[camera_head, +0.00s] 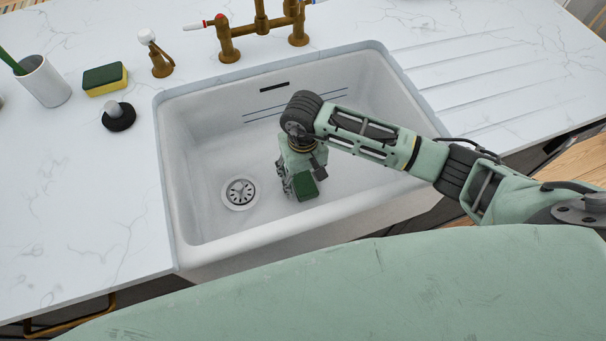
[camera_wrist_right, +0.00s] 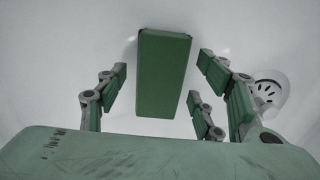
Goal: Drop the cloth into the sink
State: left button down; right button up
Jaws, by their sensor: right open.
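A dark green block-like piece (camera_head: 306,186), which looks like the folded cloth, is in the white sink (camera_head: 205,120), right of the drain. In the right wrist view the cloth (camera_wrist_right: 163,75) shows between the spread fingers, with gaps on both sides. I cannot tell whether the cloth touches the sink floor. My left gripper is not in view.
A brass tap (camera_head: 262,24) stands behind the sink. The drain (camera_head: 240,193) is in the sink floor. The grooved right counter is clear.

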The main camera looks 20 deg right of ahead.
aim_at(303, 179)
jog(key=shift+r+p, duration=0.55)
jog(key=shift+r, duration=0.2)
notch_tip(303, 179, up, 11)
jog(key=b, duration=0.3)
jog(key=shift+r, duration=0.15)
